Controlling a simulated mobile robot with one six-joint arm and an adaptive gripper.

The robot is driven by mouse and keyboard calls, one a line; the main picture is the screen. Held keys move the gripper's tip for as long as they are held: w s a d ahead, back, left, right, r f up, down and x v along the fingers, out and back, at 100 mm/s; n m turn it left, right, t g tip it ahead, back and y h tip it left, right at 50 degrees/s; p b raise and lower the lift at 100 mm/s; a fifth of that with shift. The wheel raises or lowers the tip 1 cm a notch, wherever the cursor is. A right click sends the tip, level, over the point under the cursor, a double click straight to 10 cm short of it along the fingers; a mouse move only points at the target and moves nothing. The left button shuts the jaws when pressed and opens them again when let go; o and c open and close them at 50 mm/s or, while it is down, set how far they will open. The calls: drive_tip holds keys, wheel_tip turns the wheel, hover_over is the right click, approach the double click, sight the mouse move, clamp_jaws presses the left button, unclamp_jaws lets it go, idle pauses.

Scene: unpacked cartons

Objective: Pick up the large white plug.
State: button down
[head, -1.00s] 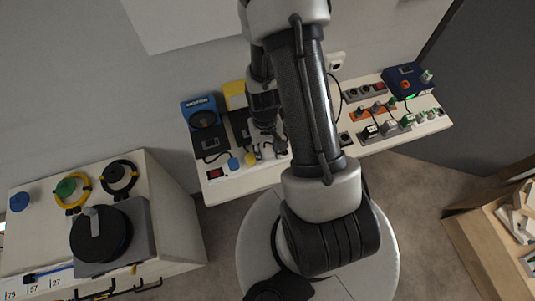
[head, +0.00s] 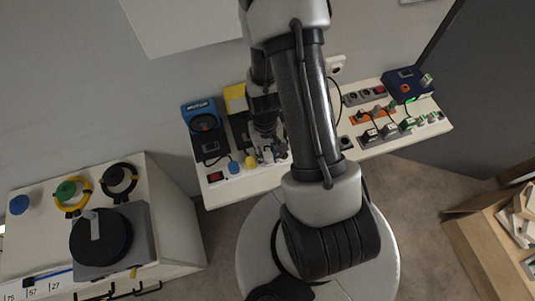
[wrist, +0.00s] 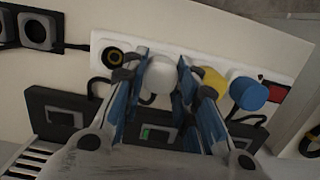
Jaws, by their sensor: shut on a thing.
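The large white plug (wrist: 160,76) shows in the wrist view between the two blue-sided fingers of my gripper (wrist: 161,68). The fingers are shut on it, one on each side. It is over the white power strip (wrist: 268,78); I cannot tell whether it still sits in a socket. In the head view my gripper (head: 267,148) is over the left part of the bench, partly hidden by my arm.
A yellow plug (wrist: 213,82) and a blue plug (wrist: 248,93) stand close beside the right finger. A red switch (wrist: 278,93) is at the strip's end. An open socket (wrist: 112,57) lies to the left. Dark devices with displays (wrist: 157,134) are below.

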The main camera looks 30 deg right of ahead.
sight(267, 155)
wheel_tip(267, 155, up, 20)
drive_tip(key=p, duration=0.5)
drive_tip(key=shift+p, duration=0.3)
